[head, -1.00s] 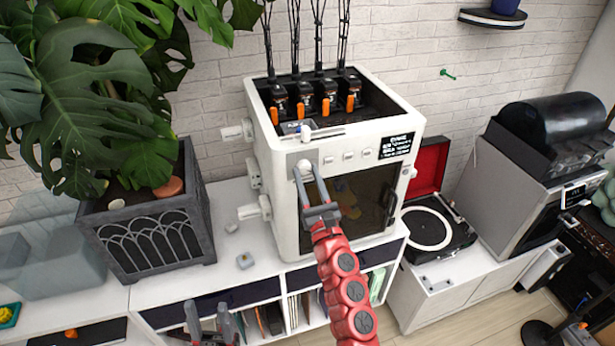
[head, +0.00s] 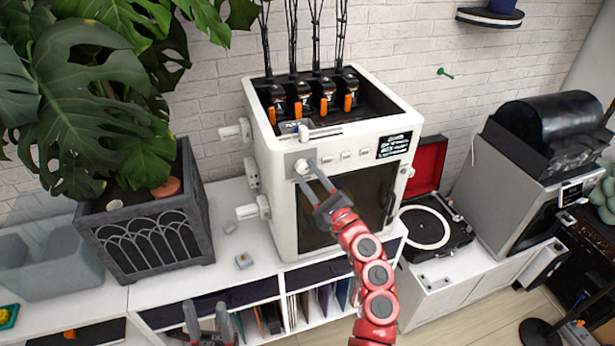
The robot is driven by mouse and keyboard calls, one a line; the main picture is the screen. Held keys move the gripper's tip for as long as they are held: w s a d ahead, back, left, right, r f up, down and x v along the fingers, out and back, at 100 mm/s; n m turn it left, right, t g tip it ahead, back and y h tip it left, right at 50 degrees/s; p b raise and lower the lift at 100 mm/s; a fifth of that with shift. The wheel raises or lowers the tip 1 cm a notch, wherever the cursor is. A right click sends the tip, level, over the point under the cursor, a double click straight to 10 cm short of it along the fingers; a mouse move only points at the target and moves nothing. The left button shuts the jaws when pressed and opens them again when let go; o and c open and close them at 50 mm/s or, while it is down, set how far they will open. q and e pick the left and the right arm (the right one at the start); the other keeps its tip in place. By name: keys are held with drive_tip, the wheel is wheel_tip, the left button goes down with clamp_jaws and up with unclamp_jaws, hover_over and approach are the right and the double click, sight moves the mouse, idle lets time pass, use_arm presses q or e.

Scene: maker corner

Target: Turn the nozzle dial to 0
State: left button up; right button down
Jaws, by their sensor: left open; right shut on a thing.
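The nozzle dial (head: 302,167) is a pale round knob on a grey plate at the upper left of the white 3D printer's (head: 276,200) front. My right gripper (head: 311,176) reaches up from below on the red arm, its fingers shut on the dial and slanting up to the left. The fingers partly cover the dial, and I cannot read its setting. My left gripper (head: 212,324) is open and empty at the bottom edge, low in front of the shelf unit.
A large plant in a grey planter (head: 150,240) stands left of the printer. A record player (head: 425,229) with a red lid is at the right. Small blocks (head: 243,261) lie on the white cabinet top. A dark door is below the dial.

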drive_tip(key=n+g, duration=0.1)
drive_tip(key=n, duration=0.1)
drive_tip(key=n+g+b, duration=0.1)
drive_tip(key=n, duration=0.1)
drive_tip(key=shift+d+r+n+y, duration=0.2)
drive_tip(key=shift+n+y, duration=0.1)
drive_tip(key=shift+y, duration=0.1)
drive_tip(key=n+g+b, duration=0.1)
drive_tip(key=n, duration=0.1)
drive_tip(key=n+b, duration=0.1)
drive_tip(key=n, duration=0.1)
drive_tip(key=shift+r+n+g, duration=0.15)
drive_tip(key=shift+n+g, duration=0.25)
drive_tip(key=n+g+h+b, duration=0.1)
drive_tip(key=n+b, duration=0.1)
drive_tip(key=n, duration=0.1)
drive_tip(key=shift+r+n, duration=0.1)
drive_tip(key=shift+n, duration=0.3)
drive_tip(key=shift+a+r+n+g+h+b, duration=0.1)
drive_tip(key=shift+n+g+h+b, duration=0.3)
drive_tip(key=shift+n+h+b, duration=0.65)
drive_tip(key=shift+n+b, duration=0.3)
drive_tip(key=shift+n, duration=0.05)
drive_tip(key=shift+c, duration=2.3)
unclamp_jaws()
drive_tip(key=shift+r, duration=0.1)
drive_tip(key=shift+s+y, duration=0.1)
drive_tip(key=shift+y, duration=0.15)
